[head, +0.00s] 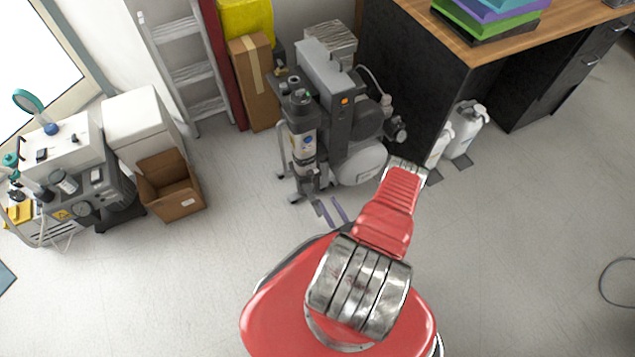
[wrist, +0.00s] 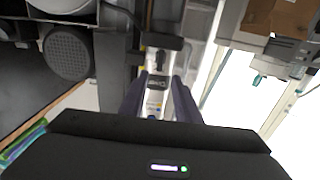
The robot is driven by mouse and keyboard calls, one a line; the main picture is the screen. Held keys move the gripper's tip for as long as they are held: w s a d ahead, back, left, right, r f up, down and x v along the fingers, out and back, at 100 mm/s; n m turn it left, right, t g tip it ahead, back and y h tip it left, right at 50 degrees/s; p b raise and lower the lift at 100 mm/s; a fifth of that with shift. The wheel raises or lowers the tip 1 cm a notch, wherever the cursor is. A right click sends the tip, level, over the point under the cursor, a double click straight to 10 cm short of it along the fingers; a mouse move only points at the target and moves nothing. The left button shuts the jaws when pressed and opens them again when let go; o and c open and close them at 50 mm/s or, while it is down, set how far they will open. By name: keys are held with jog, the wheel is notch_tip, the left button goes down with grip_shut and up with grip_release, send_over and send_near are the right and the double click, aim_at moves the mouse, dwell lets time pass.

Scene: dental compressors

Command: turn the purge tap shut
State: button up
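A grey compressor unit (head: 340,125) stands on the floor at top centre in the head view. A silver cylinder (head: 303,145) with a blue mark runs down its front left. The silver cylinder also shows between my fingers in the wrist view (wrist: 155,97). I cannot clearly pick out the purge tap in either view. My gripper (head: 329,211) is low in front of the unit, its two purple-grey fingers apart. In the wrist view my gripper (wrist: 160,92) is open, with a finger on each side of the cylinder's line of sight. I cannot tell contact.
A second compressor (head: 95,195) and an open cardboard box (head: 171,185) stand at left. White jugs (head: 463,130) stand beside the black desk (head: 415,85) at right. A ladder (head: 185,65) leans behind. The floor around my base is mostly clear.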

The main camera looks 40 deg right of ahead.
aim_at(315, 181)
jog(key=shift+x, duration=5.75)
